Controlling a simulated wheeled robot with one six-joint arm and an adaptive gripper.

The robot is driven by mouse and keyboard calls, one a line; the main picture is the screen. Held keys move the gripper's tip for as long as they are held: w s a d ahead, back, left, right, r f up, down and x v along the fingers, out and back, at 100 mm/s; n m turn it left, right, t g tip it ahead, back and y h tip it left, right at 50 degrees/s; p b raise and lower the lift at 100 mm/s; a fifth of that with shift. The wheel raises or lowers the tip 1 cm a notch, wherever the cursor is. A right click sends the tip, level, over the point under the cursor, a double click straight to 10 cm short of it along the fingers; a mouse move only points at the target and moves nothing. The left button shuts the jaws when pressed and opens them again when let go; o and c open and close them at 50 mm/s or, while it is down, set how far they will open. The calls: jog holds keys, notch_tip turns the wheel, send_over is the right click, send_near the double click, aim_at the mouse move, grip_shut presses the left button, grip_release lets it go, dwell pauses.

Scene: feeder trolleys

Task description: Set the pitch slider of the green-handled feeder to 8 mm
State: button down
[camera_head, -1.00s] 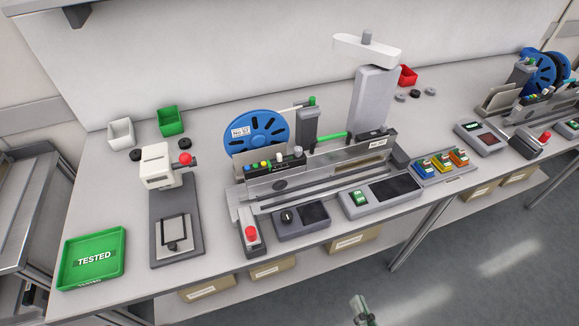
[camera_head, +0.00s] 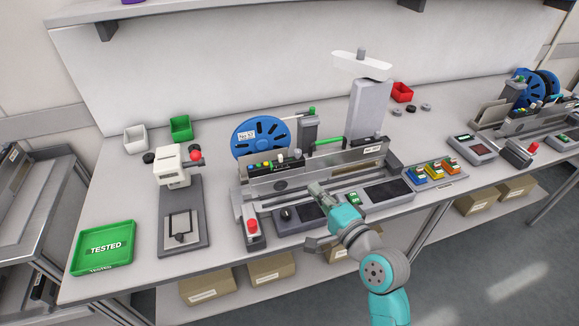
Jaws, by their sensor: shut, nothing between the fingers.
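The feeder with the green handle (camera_head: 328,141) sits in the grey test fixture at the middle of the bench. Its blue reel (camera_head: 262,137) stands at its left end. A row of small coloured buttons and a white knob lies on its dark upper panel (camera_head: 274,166); the pitch slider and its marks are too small to make out. My gripper (camera_head: 314,187) is shut and empty. It is in front of the feeder's long grey rail, over the small control boxes, and appears apart from the feeder. My arm hides part of the fixture's front.
A red-topped button box (camera_head: 252,229) stands left of my gripper. A press with a red knob (camera_head: 179,168) and a green TESTED tray (camera_head: 103,246) are at the left. A grey column (camera_head: 368,108) rises behind. Coloured blocks (camera_head: 432,170) lie right. Another feeder station is far right.

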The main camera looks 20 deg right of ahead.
aim_at(281, 159)
jog(key=r+x, duration=0.1)
jog(key=x, duration=0.9)
jog(key=shift+w+a+r, duration=0.3)
jog(key=shift+w, duration=0.05)
jog(key=shift+a, duration=0.1)
jog(key=shift+a, duration=1.05)
